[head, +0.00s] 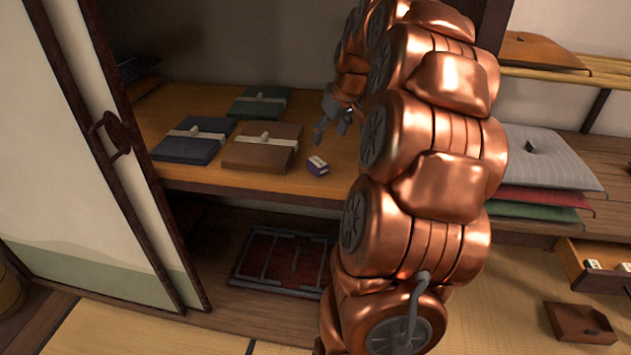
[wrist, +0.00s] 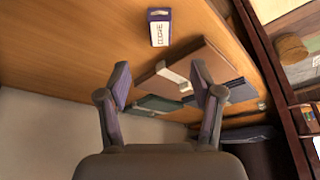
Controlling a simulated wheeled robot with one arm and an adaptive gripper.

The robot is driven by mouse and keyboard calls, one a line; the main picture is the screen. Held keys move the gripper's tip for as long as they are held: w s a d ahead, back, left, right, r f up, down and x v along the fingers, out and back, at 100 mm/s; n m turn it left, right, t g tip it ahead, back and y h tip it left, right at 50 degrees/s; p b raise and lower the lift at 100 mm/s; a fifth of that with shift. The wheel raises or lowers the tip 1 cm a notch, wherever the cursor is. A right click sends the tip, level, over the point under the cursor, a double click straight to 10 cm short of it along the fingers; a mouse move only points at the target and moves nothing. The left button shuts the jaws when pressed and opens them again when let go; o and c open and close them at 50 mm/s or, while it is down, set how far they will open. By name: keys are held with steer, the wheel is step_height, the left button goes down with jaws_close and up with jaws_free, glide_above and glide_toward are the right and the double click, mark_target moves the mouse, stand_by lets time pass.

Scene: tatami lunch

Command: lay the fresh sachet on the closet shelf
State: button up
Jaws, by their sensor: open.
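A small purple sachet (head: 317,165) with a white label lies on the wooden closet shelf (head: 215,105), near its front edge, to the right of a brown folded bundle. It also shows at the top of the wrist view (wrist: 160,27), lettered face visible, beyond my fingertips. My gripper (head: 332,118) is over the shelf, behind the sachet in the head view and apart from it. In the wrist view my gripper (wrist: 163,85) is open, with nothing between its fingers. I cannot tell whether this sachet is the fresh one.
Blue (head: 193,140), brown (head: 262,148) and green (head: 260,103) banded bundles lie on the shelf. A sliding door (head: 85,150) stands at left. At right are stacked cushions (head: 540,157) and an open drawer (head: 600,280) holding small white-labelled pieces. A dark framed tray (head: 285,262) lies below the shelf.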

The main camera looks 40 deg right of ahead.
steer(key=s+a+f+n+g+y, duration=0.1)
steer(key=s+a+f, duration=0.1)
steer(key=a, duration=0.7)
steer(key=s+a+f+g, duration=0.1)
steer(key=s+a, duration=0.2)
steer(key=a, duration=0.5)
steer(key=s+a+f+n+g+y, duration=0.1)
steer(key=s+a+f+g, duration=0.1)
steer(key=a, duration=0.7)
steer(key=s+a+f+g, duration=0.1)
steer(key=s+a+f, duration=0.1)
steer(key=s, duration=0.4)
steer(key=s+a+f+g, duration=0.1)
steer(key=s+a+f, duration=0.1)
steer(key=s+a, duration=0.2)
steer(key=s+a+f+g+h, duration=0.1)
steer(key=s+a, duration=0.3)
steer(key=s, duration=0.5)
steer(key=shift+f+g, duration=0.3)
steer(key=shift+f, duration=0.2)
step_height(320, 180, up, 16)
steer(key=t+p, duration=0.1)
steer(key=p, duration=1.3)
steer(key=shift+w+f, duration=0.15)
steer(key=shift+w, duration=0.3)
steer(key=shift+c, duration=0.4)
